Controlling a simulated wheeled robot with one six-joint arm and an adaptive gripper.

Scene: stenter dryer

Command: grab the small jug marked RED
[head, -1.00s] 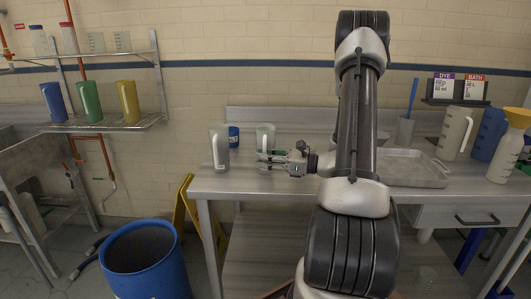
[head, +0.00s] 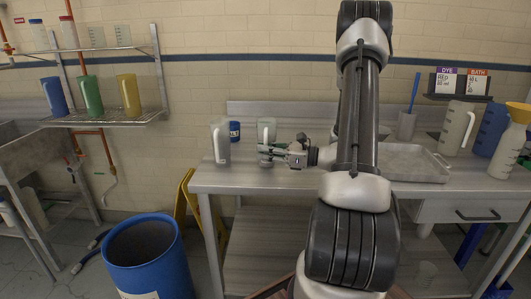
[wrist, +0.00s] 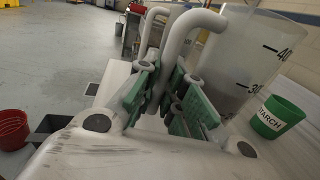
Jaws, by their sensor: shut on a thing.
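A pale translucent jug (head: 267,129) stands on the left part of the steel table, just behind my gripper (head: 266,154). In the wrist view its wall (wrist: 263,48) shows 30 and 40 marks, and its thick grey handle (wrist: 182,38) runs down between the green finger pads. My gripper (wrist: 160,100) is shut on this handle. The pads hide the lower handle. A second pale jug (head: 221,143) stands upright to the left, its handle facing the front. I can read no RED mark on either jug.
A blue tub (head: 235,131) stands between the two jugs. A green STARCH tub (wrist: 278,119) shows in the wrist view. A steel tray (head: 410,163) and more jugs (head: 455,128) are at the right. A blue barrel (head: 146,260) stands on the floor at left.

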